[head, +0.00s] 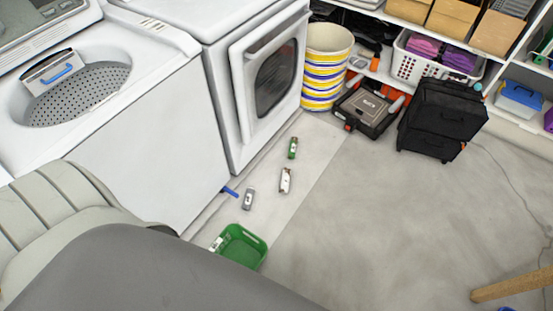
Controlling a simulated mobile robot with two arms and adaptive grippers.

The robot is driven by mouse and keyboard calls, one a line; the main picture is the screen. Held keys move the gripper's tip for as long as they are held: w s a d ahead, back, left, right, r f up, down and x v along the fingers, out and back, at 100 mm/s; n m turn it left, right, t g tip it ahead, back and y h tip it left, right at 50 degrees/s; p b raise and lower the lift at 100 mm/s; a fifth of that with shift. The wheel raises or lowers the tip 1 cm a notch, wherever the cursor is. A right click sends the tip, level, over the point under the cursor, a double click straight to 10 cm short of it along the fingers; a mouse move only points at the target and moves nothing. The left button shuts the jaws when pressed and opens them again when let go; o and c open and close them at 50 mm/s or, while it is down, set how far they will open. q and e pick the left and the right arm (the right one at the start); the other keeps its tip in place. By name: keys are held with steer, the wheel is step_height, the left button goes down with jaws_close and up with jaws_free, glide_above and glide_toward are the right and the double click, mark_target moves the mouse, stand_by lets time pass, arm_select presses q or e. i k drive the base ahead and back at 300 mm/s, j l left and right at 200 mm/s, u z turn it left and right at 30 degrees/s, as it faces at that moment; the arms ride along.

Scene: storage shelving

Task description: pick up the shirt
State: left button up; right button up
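I cannot make out a single shirt for certain. Folded pink cloth (423,47) and purple cloth (459,59) sit in a white laundry basket (405,67) on the low shelf at the back right. They may be clothing, but I cannot tell whether either is a shirt. Neither of my grippers shows in the head view. A large grey rounded shape fills the bottom left and hides the floor there.
A washer (130,130) and dryer (222,75) stand at left. Striped buckets (325,75), a tool case (368,108) and black cases (440,115) stand before the shelving. A green basket (240,247) and small bottles (285,181) lie on the floor.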

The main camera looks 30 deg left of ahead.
mark_target(286, 173)
steer(key=l+u, duration=0.1)
steer(key=u, duration=0.25)
steer(key=l+u, duration=0.15)
steer(key=u, duration=0.2)
steer(key=i+u, duration=0.3)
steer(key=i+l, duration=0.05)
steer(key=i, duration=0.05)
